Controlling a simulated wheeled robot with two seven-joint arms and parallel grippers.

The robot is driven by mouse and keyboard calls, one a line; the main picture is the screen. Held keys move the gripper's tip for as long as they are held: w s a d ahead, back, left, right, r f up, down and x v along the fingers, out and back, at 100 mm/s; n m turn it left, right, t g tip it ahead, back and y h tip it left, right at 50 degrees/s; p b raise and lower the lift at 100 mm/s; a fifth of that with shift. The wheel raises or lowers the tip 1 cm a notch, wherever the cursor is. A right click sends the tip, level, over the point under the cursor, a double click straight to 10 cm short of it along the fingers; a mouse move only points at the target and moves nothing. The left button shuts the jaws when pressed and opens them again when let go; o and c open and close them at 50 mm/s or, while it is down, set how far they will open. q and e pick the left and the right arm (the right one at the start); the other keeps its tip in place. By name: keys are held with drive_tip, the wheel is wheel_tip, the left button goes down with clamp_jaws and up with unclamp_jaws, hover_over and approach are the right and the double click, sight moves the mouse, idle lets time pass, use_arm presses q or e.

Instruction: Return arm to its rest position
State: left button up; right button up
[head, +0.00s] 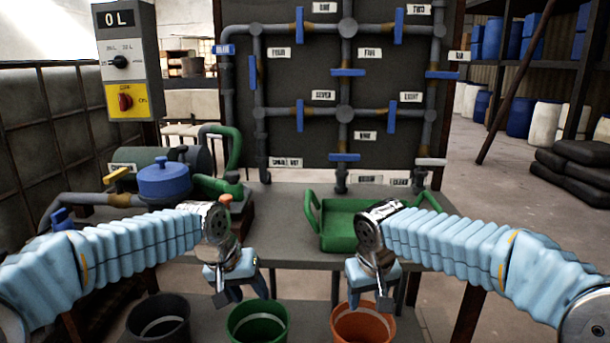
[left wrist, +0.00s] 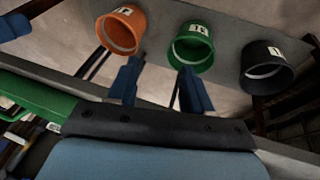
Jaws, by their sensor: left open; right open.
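My left gripper (head: 238,289) hangs in front of the bench at the middle left of the head view, fingers pointing down, open and empty. In the left wrist view its two blue fingers (left wrist: 160,90) are apart with nothing between them. My right gripper (head: 370,293) hangs to the right of it, in front of the green tray, open, and no held object shows. Both arms, in light blue sleeves, reach in from the sides.
A black bucket (head: 158,322) stands left of the green one. A green tray (head: 350,238) and a pump with a blue lid (head: 164,182) sit on the bench (head: 285,215). Behind rises a pipe panel with blue valves (head: 348,72). A control box (head: 128,62) stands at left.

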use_arm(q)
drive_tip(key=s+d+f+g+h, duration=0.1)
drive_tip(key=s+f, duration=0.2)
drive_tip(key=f, duration=1.1)
drive_tip(key=s+f+g, duration=0.1)
drive_tip(key=s+f, duration=0.2)
drive_tip(key=f, duration=1)
use_arm(e)
drive_tip(key=s+a+f+g+y, duration=0.1)
drive_tip(key=s+a+f+y, duration=0.15)
drive_tip(key=f, duration=1.05)
drive_tip(key=s+a+f+g+y, duration=0.1)
drive_tip(key=s+f, duration=0.3)
drive_tip(key=f, duration=1)
use_arm(q)
drive_tip(key=s+f+n, duration=0.2)
drive_tip(key=s+f, duration=1.2)
drive_tip(key=s, duration=0.3)
drive_tip(key=shift+a+n, duration=0.25)
drive_tip(key=shift+n, duration=0.05)
use_arm(e)
drive_tip(key=s+d+f+m, duration=0.2)
drive_tip(key=s+f+m, duration=0.2)
drive_tip(key=s+f, duration=0.9)
drive_tip(key=s+y, duration=0.1)
drive_tip(key=s, duration=0.2)
use_arm(q)
drive_tip(key=shift+c, duration=0.2)
